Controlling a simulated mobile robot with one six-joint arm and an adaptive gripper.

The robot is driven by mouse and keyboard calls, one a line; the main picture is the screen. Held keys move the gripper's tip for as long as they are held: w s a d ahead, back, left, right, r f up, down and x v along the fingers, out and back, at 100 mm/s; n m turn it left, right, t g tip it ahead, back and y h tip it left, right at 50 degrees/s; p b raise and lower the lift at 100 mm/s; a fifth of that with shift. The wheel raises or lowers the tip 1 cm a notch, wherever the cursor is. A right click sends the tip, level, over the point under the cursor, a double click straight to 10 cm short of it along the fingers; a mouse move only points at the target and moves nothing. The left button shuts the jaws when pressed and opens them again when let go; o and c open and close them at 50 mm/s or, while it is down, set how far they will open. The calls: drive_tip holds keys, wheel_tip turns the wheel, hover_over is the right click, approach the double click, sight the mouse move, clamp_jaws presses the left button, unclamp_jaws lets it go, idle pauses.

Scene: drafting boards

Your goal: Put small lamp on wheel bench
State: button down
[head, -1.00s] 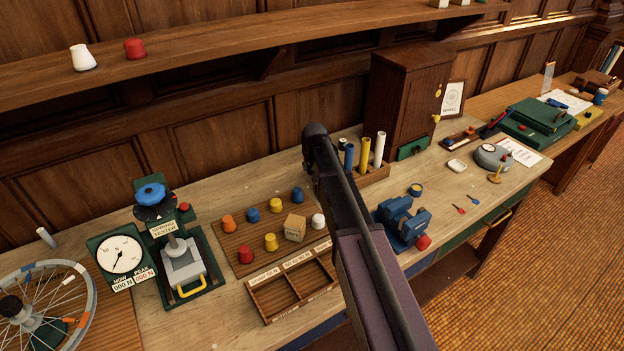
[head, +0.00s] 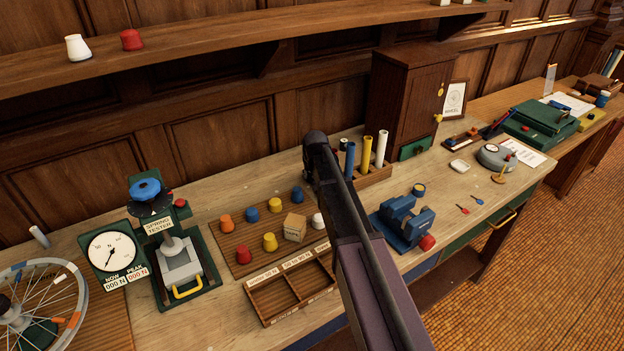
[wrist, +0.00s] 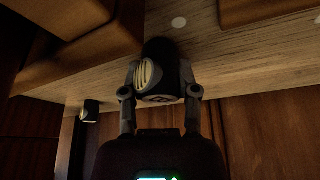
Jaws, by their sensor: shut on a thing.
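In the wrist view my gripper (wrist: 160,95) is shut on a small dark rounded lamp (wrist: 163,72) with a pale yellow ribbed face. A wooden surface (wrist: 220,45) fills the picture behind the lamp; I cannot tell whether they touch. A spoked wheel (head: 40,300) lies at the left end of the long pale wooden bench (head: 235,190), cut off by the picture edge. A framed sheet (head: 454,98) reading WHEEL stands by the cabinet.
The bench holds a spring tester (head: 160,230), a peg board (head: 235,250), an empty divided tray (head: 290,290), a blue vise (head: 402,222) and a cabinet (head: 408,95). A shelf (head: 220,60) runs above. A similar dark lamp-like thing (wrist: 91,111) shows in the wrist view.

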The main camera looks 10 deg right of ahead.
drive_tip(key=shift+f, duration=0.15)
drive_tip(key=shift+f, duration=0.1)
drive_tip(key=shift+c, duration=1.8)
unclamp_jaws()
drive_tip(key=p+v, duration=1.1)
drive_tip(key=v, duration=0.1)
drive_tip(key=shift+r, duration=0.25)
drive_tip(key=s+d+g, duration=0.1)
drive_tip(key=s+g, duration=0.1)
drive_tip(key=s, duration=1.1)
drive_tip(key=s+d+f+g, duration=0.1)
drive_tip(key=s+g, duration=0.1)
drive_tip(key=s, duration=1.1)
drive_tip(key=shift+s+d+f+g, duration=0.2)
drive_tip(key=shift+d+f+g, duration=0.05)
drive_tip(key=shift+d+g, duration=0.1)
